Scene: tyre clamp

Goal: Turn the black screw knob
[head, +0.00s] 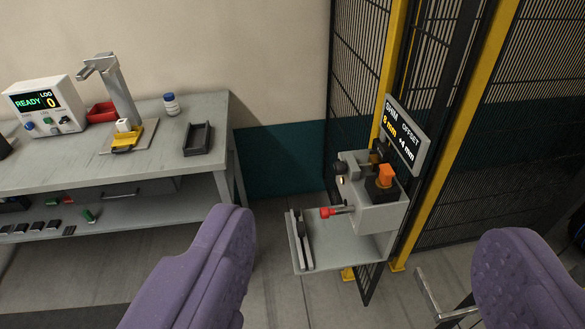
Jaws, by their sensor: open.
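A grey clamp fixture (380,215) is mounted by the fence post, right of centre. A small dark round knob (341,169) shows on its upper left side; it looks like the black screw knob, but it is small. An orange block (385,174) sits in a black part on top. A red-tipped lever (326,212) sticks out to the left below the knob. My gripper (365,226) has two purple padded fingers, wide apart at the lower left and lower right. It is open and empty. The fixture shows in the gap between the fingers, farther off, with nothing touched.
A grey shelf plate (350,252) lies under the fixture. A sign (403,134) reads shim 6 mm, offset +4 mm. Yellow posts (452,130) and black mesh fence stand behind. A workbench (60,165) with a counter box, press and trays fills the left. Floor shows between.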

